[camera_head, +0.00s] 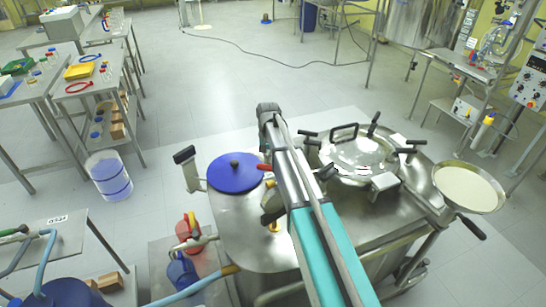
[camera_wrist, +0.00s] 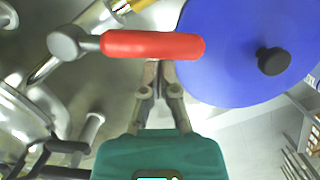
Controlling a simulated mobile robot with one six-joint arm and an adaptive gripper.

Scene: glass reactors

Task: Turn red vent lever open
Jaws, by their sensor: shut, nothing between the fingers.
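The red vent lever (camera_wrist: 150,44) lies level across the upper middle of the wrist view, its metal pivot end (camera_wrist: 68,43) at the left. In the head view only a small red part of the lever (camera_head: 264,167) shows beside my arm. My gripper (camera_wrist: 156,72) is shut and empty. Its fingertips are just below the lever's red grip in the wrist view; I cannot tell whether they touch it. In the head view my arm covers much of this spot and I cannot make out the fingers clearly.
A blue round lid (camera_head: 234,173) with a black knob lies right beside the lever. The steel reactor hatch (camera_head: 358,158) with several black clamp handles stands to the right. A round pan (camera_head: 467,188) of pale material is farther right. Steel pipes crowd the wrist view's left.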

